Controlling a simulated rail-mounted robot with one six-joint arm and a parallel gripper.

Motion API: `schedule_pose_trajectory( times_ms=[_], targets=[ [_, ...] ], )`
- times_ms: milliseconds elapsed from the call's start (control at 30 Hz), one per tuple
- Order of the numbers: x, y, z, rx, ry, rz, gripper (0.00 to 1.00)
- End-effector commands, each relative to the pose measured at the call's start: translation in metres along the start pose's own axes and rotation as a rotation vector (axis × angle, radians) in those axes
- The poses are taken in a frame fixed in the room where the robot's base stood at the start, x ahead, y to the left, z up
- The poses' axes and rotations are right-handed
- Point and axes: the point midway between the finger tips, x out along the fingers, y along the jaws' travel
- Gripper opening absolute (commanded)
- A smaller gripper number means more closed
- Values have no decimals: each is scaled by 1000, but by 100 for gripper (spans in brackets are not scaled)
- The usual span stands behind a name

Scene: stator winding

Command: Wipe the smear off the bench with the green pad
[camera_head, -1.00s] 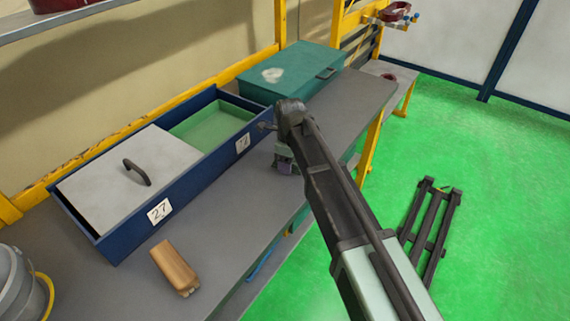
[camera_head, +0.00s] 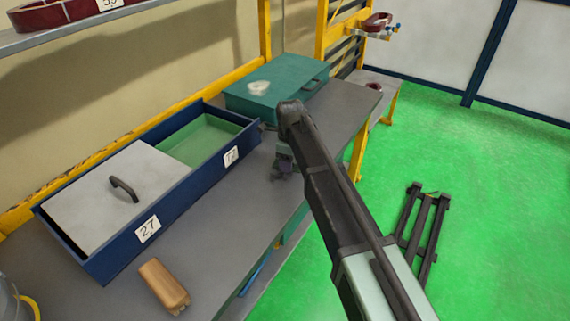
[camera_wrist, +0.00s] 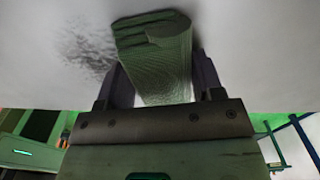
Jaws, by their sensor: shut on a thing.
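My gripper (camera_wrist: 163,72) is shut on the green pad (camera_wrist: 158,62), a ridged block with a rounded end that shows between the two fingers in the wrist view. The smear (camera_wrist: 86,48) is a dark, speckled patch on the pale-looking bench (camera_wrist: 35,75), just left of the pad. I cannot tell whether the pad touches the bench. In the head view my gripper (camera_head: 283,165) is over the right part of the grey bench (camera_head: 215,235), partly behind my arm. The pad and the smear cannot be made out there.
A blue tray (camera_head: 185,210) with a grey handled lid (camera_head: 95,200) and a green-floored open part lies left of my gripper. A teal case (camera_head: 290,80) stands behind. A wooden-backed brush or block (camera_head: 162,285) lies in front. A dark pallet (camera_head: 425,230) lies on the floor.

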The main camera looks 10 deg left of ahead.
Motion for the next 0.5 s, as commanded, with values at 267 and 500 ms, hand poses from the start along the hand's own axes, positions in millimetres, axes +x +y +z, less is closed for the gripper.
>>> schedule_pose_trajectory(
  times_ms=[267, 500],
  targets=[
    [-2, -2, -6, 0, 0, -2, 39],
    [0, 8, -4, -1, 0, -1, 39]
  ],
)
